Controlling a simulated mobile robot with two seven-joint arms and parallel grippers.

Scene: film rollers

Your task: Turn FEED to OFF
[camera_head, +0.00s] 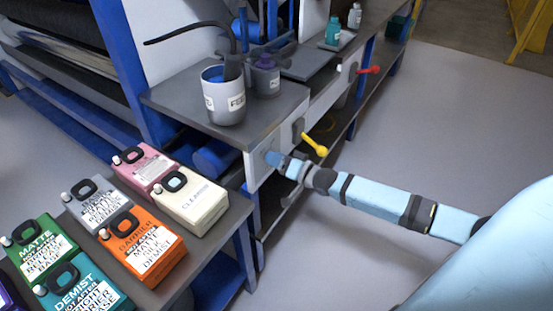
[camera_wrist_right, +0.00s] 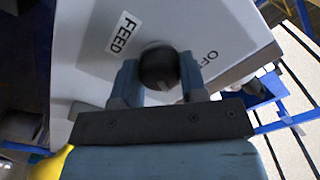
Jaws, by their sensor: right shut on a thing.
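The FEED knob (camera_wrist_right: 160,67) is a round black knob on a white panel (camera_wrist_right: 95,70) in the right wrist view. A FEED label (camera_wrist_right: 123,32) is on its left and part of an OFF marking (camera_wrist_right: 212,56) shows on its right. My right gripper (camera_wrist_right: 158,75) is shut on the knob, one finger on each side. In the head view my right gripper (camera_head: 276,160) reaches the front panel (camera_head: 257,168) below the grey bench top, and its hand hides the knob. My left gripper is in neither view.
A yellow lever (camera_head: 314,145) sticks out just beside my right gripper, and a red lever (camera_head: 369,70) is farther along. A cup (camera_head: 224,97) and a jar (camera_head: 265,76) stand on the bench. Floor at right is clear.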

